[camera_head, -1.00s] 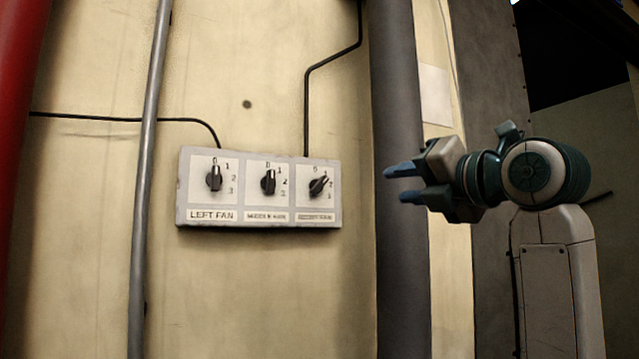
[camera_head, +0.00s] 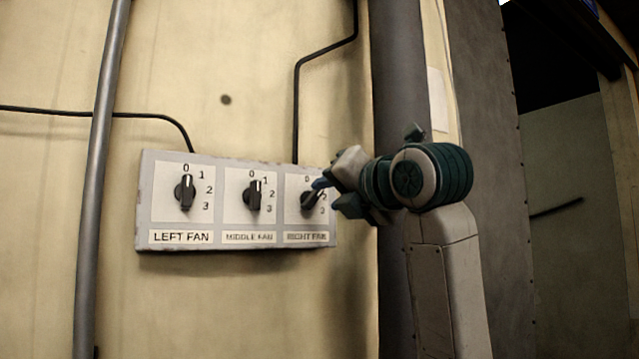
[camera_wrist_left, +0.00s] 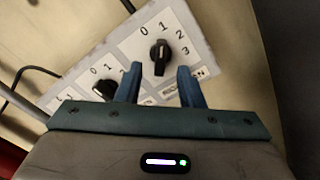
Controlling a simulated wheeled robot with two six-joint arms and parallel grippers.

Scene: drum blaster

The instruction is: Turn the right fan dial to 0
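The control panel (camera_head: 145,205) on the wall carries three black dials. The right fan dial (camera_head: 308,200) sits at its right end, tilted to the upper right in the head view, away from the 0. My left gripper (camera_head: 325,194) is at this dial, its blue fingers covering part of it and its numbers. In the left wrist view the dial (camera_wrist_left: 160,57) shows between and just beyond the open fingertips (camera_wrist_left: 160,70). I cannot tell whether they touch it. My right gripper is not in view.
The left fan dial (camera_head: 185,192) and middle fan dial (camera_head: 253,195) sit to the left on the panel; both point about upward. A grey pipe (camera_head: 95,200) and a thick dark pipe (camera_head: 400,80) flank the panel. Black cables run above it.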

